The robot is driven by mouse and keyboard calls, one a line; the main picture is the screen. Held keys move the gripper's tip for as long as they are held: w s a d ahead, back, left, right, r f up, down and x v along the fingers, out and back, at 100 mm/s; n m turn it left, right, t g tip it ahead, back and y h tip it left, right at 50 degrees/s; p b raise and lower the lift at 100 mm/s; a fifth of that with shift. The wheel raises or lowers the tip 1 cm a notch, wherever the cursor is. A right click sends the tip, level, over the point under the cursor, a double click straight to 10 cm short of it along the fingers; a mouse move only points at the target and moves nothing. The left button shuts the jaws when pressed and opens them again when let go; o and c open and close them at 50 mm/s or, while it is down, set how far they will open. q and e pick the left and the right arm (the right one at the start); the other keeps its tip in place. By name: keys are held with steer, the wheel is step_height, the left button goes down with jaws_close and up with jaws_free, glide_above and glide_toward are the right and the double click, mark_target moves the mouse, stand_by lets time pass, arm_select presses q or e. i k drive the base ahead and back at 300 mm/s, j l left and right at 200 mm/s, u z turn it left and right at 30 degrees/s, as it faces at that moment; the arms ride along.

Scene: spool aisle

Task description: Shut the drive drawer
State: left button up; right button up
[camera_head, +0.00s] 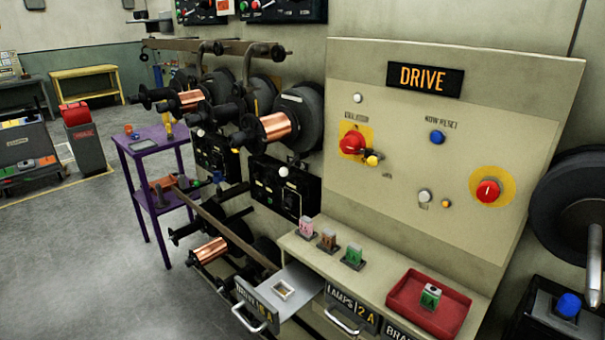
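The drive drawer (300,304) is the leftmost drawer under the ledge of the cream DRIVE panel. It stands pulled out, and its top shows a small pale square holder or recess (283,291). Its dark front label (252,299) is seen at a steep angle and reads partly as "16 A". A silver bar handle (256,321) is on its front. Neither of my grippers is in view.
The LAMPS 2 A drawer (351,308) beside it looks shut. Pink, brown and green fuse-like blocks (353,256) stand on the ledge. A red tray (405,293) holds another green block. Copper spools (266,131) line the rack left. Open floor (110,290) lies at left.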

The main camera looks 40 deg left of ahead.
mark_target(276, 300)
steer(key=u, duration=1.7)
steer(key=i+l, duration=0.15)
steer(key=i+u, duration=0.05)
steer(key=i, duration=0.05)
